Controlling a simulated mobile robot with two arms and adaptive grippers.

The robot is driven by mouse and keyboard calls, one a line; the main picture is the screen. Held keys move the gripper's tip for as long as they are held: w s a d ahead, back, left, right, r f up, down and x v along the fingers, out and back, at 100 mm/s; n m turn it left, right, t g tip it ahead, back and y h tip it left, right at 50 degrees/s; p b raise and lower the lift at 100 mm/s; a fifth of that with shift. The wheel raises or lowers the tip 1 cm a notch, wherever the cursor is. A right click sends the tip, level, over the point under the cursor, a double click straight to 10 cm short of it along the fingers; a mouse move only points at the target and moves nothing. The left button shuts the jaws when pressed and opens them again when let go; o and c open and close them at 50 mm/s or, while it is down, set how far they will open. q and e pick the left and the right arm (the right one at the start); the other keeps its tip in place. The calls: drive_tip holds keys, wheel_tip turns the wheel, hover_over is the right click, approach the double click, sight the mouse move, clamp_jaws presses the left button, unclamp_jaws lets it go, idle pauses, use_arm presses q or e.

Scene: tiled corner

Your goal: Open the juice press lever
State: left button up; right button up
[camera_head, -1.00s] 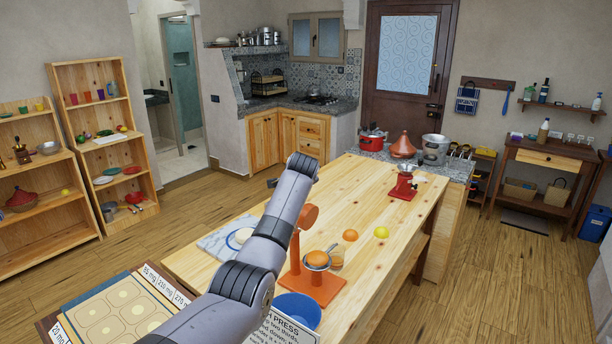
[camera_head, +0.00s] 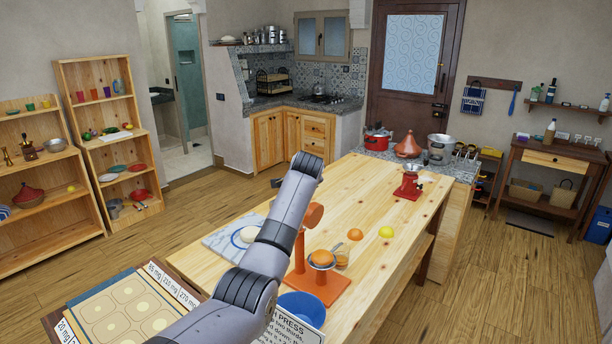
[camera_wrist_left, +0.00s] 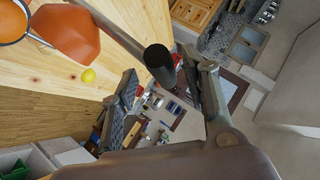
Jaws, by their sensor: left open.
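The orange-red juice press (camera_head: 320,286) stands on the wooden table, partly behind my left arm. Its rounded pressing head (camera_head: 314,214) is raised above a cup holding an orange piece (camera_head: 322,258). In the left wrist view the press head (camera_wrist_left: 65,34) is at the upper left. The lever, a metal bar (camera_wrist_left: 115,32) with a black grip (camera_wrist_left: 158,64), runs from upper left to the middle. My left gripper (camera_wrist_left: 160,68) is open, its fingers on either side of the black grip; contact cannot be told. My right gripper is not in view.
A blue bowl (camera_head: 302,307) sits in front of the press. An orange (camera_head: 355,234) and a lemon (camera_head: 386,232) lie to its right. A white marble board (camera_head: 222,240) is at left. A red grinder (camera_head: 409,187) stands farther back. The table between is mostly clear.

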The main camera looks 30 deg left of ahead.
use_arm(q)
drive_tip(key=v, duration=1)
drive_tip(key=shift+s, duration=0.25)
